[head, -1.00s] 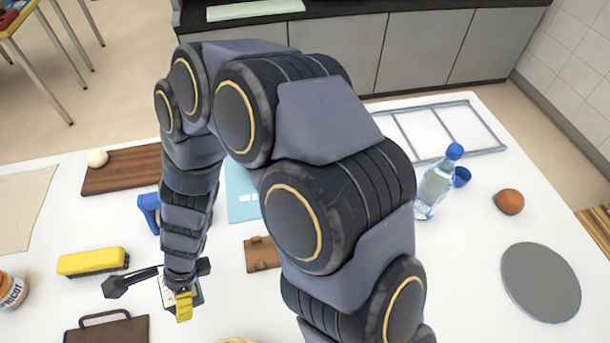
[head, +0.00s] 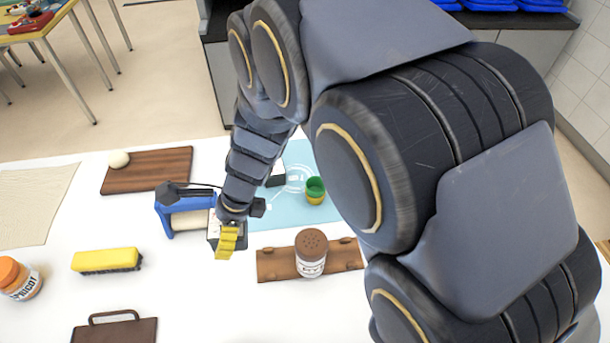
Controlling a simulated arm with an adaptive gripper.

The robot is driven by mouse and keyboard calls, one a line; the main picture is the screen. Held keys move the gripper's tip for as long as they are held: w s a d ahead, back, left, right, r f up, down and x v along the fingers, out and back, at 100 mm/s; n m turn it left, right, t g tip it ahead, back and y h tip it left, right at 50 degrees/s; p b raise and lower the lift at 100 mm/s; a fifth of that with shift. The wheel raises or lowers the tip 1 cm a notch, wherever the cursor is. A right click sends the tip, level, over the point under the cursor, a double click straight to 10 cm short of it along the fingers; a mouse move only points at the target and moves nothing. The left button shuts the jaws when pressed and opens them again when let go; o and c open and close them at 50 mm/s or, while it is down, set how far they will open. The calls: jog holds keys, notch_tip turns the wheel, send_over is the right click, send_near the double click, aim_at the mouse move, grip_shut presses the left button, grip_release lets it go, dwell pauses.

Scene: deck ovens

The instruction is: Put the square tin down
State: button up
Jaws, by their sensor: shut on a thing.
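My gripper (head: 226,244), with yellow ribbed fingers, points down over the white table at the centre-left of the head view. It is shut on a small boxy thing with a pale face and dark edges, which I take for the square tin (head: 212,233). Only its left part shows; the fingers and wrist hide the rest. It is just right of a blue frame (head: 163,219) and left of a brown wooden holder (head: 275,265). I cannot tell whether the tin touches the table.
A shaker (head: 311,255) stands at the wooden holder. To the left are a yellow brush (head: 106,260), a jar (head: 20,280) and a wooden board (head: 150,172) with a white ball. Bare table lies in front of my gripper.

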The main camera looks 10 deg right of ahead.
jog(key=w+d+m+t, duration=0.1)
jog(key=w+d+m, duration=0.3)
jog(key=d, duration=0.7)
jog(key=s+d+m+t+h, duration=0.2)
jog(key=d+m, duration=0.4)
jog(key=d, duration=1.7)
jog(key=s+d+m+t+h, duration=0.1)
jog(key=s+d+m, duration=0.3)
jog(key=s+d, duration=0.7)
jog(key=s+d+m+h, duration=0.2)
jog(key=s+d+m, duration=0.2)
jog(key=s+d, duration=0.65)
jog(key=d+f, duration=0.3)
jog(key=f, duration=0.1)
jog(key=d+f, duration=0.4)
jog(key=f, duration=0.1)
jog(key=d+f, duration=0.3)
jog(key=f, duration=0.2)
jog(key=shift+w+d, duration=0.3)
jog(key=shift+w, duration=0.1)
jog(key=shift+w+d+f, duration=0.15)
jog(key=shift+d+f, duration=0.25)
jog(key=shift+f, duration=1.65)
